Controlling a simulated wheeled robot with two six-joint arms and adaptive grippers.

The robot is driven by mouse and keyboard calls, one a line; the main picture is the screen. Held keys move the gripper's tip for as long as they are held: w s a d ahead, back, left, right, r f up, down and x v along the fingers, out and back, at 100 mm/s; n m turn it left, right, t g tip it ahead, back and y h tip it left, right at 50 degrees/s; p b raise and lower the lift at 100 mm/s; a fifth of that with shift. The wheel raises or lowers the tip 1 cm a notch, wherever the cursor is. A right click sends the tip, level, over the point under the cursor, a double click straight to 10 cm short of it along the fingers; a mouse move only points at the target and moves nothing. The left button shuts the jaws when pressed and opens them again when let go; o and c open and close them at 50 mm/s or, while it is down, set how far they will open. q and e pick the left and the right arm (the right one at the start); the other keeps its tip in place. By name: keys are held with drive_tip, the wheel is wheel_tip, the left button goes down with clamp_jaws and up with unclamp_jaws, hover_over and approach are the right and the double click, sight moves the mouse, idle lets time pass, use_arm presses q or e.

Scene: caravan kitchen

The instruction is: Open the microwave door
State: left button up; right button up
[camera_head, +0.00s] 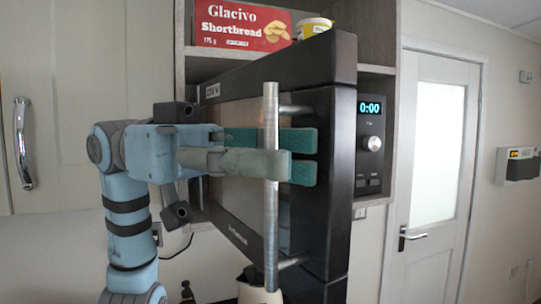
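The microwave door (300,72) is a dark panel with a window, swung part way out from the microwave, its free edge toward me on the right. An upright grey bar handle (271,225) stands off its front near that edge. My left gripper (294,160) comes in from the left at mid-handle. One finger crosses in front of the bar and teal pads show behind it, so the fingers are around the bar and look shut on it. The control panel (370,145) shows 0:00 right of the door. The cavity is hidden. My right gripper is not in view.
A red shortbread box (240,24) and a small yellow-and-white tub (314,27) stand on the shelf above. A cupboard with a metal handle (22,145) is at left. A kettle-like object (255,288) is below the door. A white door (430,150) stands at right.

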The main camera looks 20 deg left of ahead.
use_arm(q)
drive_tip(key=w+a, duration=0.1)
drive_tip(key=a, duration=1.1)
drive_tip(key=shift+w, duration=0.15)
drive_tip(key=shift+d, duration=0.1)
